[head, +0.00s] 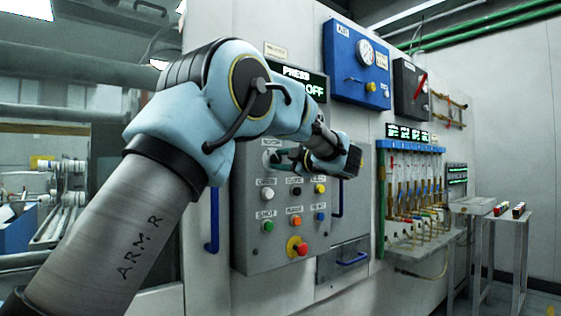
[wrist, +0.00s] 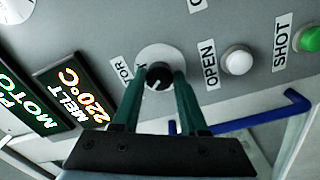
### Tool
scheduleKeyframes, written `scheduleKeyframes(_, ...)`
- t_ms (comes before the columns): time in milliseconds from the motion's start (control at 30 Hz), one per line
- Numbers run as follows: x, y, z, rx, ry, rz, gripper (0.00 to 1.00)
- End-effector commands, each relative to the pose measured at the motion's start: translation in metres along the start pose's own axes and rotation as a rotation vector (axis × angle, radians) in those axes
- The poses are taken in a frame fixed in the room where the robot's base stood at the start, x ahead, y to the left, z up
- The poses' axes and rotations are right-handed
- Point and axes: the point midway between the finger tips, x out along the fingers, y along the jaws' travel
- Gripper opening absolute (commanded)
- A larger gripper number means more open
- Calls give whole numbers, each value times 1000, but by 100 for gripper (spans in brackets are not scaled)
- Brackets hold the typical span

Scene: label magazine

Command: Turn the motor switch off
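The motor switch is a dark round knob (wrist: 159,76) on a white disc on the grey panel; its label is partly covered in the wrist view. In the head view the switch's white disc (head: 269,158) is at the panel's upper left. My gripper (wrist: 163,80) has its two green fingers pointing at the knob, one on each side, apart from each other. I cannot tell whether they touch it. In the head view my gripper (head: 283,158) is in front of the switch. A black display (head: 303,82) above shows "PRESS" and "OFF", partly hidden by my arm.
A white OPEN button (wrist: 237,60) and a green SHOT button (wrist: 310,39) sit beside the switch. A red emergency-type button (head: 297,247) is low on the panel. A blue handle (wrist: 240,117) juts out near my right finger.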

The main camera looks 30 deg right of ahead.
Motion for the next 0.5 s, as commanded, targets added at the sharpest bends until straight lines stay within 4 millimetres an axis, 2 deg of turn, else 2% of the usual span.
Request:
scheduleKeyframes(33,0,-1,0,1,0,-1,49)
scheduleKeyframes(233,0,0,0,1,0,0,71)
scheduleKeyframes(500,-1,0,0,1,0,1,72)
